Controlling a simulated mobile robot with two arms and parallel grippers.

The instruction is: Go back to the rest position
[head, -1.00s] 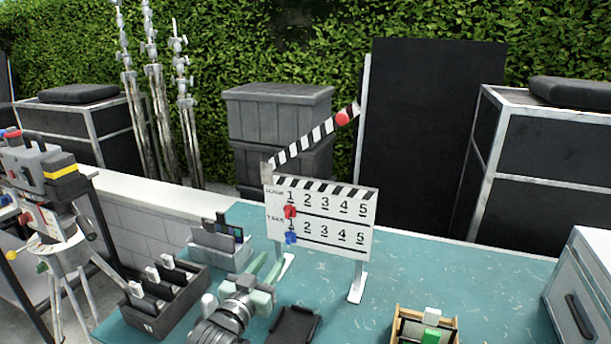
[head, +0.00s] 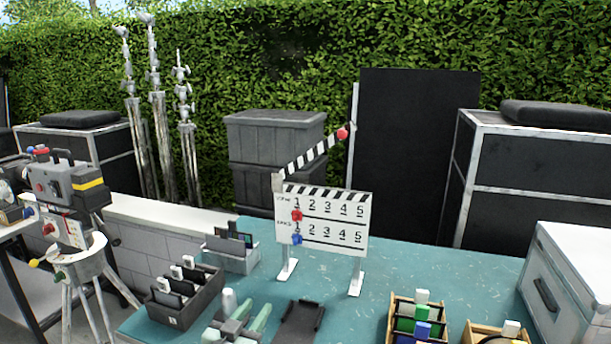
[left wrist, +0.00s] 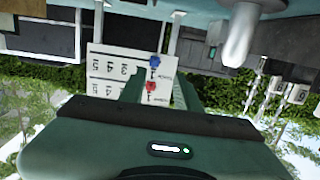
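My left gripper (head: 243,312) is low in the head view, near the front of the teal table (head: 385,283). Its two green fingers are apart, with nothing seen held between them. They also show apart in the left wrist view (left wrist: 161,88), which is upside down. The white clapperboard (head: 330,232) stands beyond the gripper on two feet, its striped top stick (head: 308,158) raised. A red knob (head: 297,215) is by the upper 1 and a blue knob (head: 296,239) by the lower 1. The gripper is apart from the board. My right gripper is not in view.
Wooden boxes (head: 393,325) and a grey case (head: 585,285) are farther right. A camera on a tripod (head: 72,190) stands left.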

